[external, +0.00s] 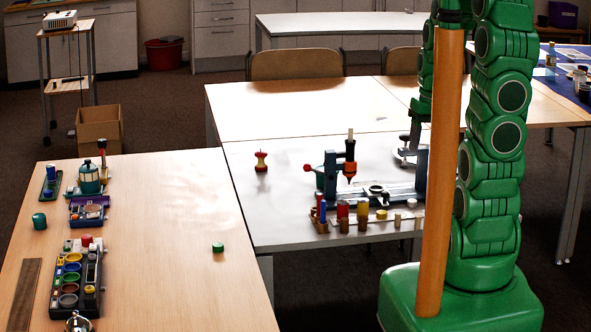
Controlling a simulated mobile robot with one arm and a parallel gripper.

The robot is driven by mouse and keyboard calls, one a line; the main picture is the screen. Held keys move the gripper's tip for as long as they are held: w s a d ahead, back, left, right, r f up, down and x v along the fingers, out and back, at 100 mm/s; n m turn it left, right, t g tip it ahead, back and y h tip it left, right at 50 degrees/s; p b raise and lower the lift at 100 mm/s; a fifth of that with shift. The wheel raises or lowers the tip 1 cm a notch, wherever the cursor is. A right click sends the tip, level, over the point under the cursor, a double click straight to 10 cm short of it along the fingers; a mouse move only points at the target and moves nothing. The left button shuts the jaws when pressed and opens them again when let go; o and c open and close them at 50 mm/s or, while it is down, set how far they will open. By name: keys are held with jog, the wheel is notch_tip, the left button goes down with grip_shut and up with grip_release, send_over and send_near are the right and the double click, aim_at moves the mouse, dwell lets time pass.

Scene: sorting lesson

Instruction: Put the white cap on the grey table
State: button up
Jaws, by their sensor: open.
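A small pale piece (67,246) at the back-left of the dark sorting tray (90,301) on the wooden table may be the white cap; it is too small to be sure. The grey table (285,222) stands in the middle, right of the wooden table. My gripper (407,147) hangs over the right part of the grey table, partly hidden by the orange column and my green arm. Its jaws are open, and I see nothing held. It is far to the right of the pale piece.

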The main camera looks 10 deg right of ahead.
jog(key=s+r+g, duration=0.1)
jog(key=s+r, duration=0.2)
jog(key=s, duration=0.7)
jog(key=s+r+m+g+h, duration=0.1)
jog(key=s+r, duration=0.2)
jog(key=s, duration=0.7)
jog(key=shift+s+a+g, duration=0.15)
jog(key=shift+g, duration=0.15)
